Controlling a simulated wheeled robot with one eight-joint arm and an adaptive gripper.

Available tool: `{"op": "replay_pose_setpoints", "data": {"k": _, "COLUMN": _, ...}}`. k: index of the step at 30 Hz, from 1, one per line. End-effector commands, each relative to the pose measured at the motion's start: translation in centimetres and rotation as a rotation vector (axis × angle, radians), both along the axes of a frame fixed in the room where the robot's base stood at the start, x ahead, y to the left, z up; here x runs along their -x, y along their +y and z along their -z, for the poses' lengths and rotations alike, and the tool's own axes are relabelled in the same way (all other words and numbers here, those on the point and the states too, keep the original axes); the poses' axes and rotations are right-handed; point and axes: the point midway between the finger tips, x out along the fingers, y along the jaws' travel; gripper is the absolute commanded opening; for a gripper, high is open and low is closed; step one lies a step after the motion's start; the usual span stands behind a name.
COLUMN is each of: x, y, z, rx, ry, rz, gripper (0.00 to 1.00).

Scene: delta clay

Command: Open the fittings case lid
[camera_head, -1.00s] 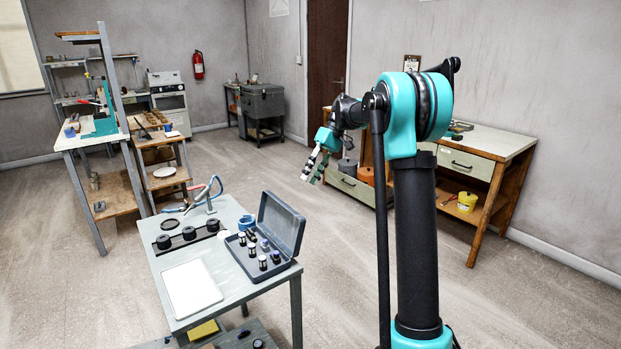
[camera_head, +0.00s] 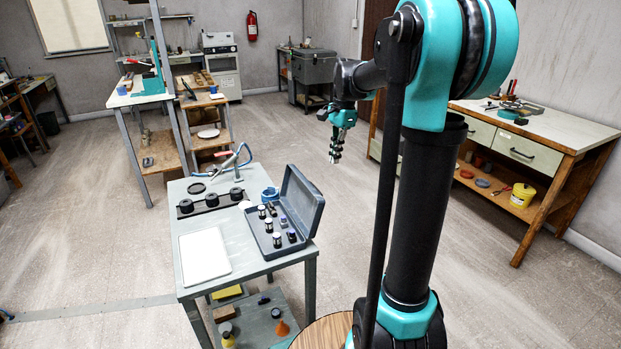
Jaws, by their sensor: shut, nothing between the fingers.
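The fittings case (camera_head: 262,240) is a dark grey box on the right side of the small grey table. Its lid (camera_head: 301,205) stands open, tilted up along the right side. Several small black-and-white or dark fittings (camera_head: 277,239) stand upright inside. My gripper (camera_head: 335,158) hangs in the air to the right of and beyond the case, pointing down, apart from the lid. Its fingers look closed and hold nothing.
The small table (camera_head: 252,262) also holds a white tray (camera_head: 204,255), a black rack (camera_head: 210,204) and a blue ring (camera_head: 270,193). A wooden workbench (camera_head: 560,129) stands at the right. Floor is clear between them.

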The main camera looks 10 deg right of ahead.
Motion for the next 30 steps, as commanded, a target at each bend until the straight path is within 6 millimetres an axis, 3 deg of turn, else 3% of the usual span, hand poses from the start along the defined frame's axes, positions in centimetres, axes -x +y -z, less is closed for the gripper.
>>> {"op": "replay_pose_setpoints", "data": {"k": 8, "x": 0.2, "y": 0.0, "z": 2.2, "rx": 0.007, "ry": -0.001, "rz": 0.03, "gripper": 0.0}}
{"op": "replay_pose_setpoints", "data": {"k": 20, "x": 0.4, "y": 1.0, "z": 9.9, "rx": 0.006, "ry": -0.001, "rz": 0.028, "gripper": 0.0}}
{"op": "replay_pose_setpoints", "data": {"k": 30, "x": 1.5, "y": 4.1, "z": 8.3, "rx": 0.006, "ry": -0.001, "rz": 0.026, "gripper": 0.0}}
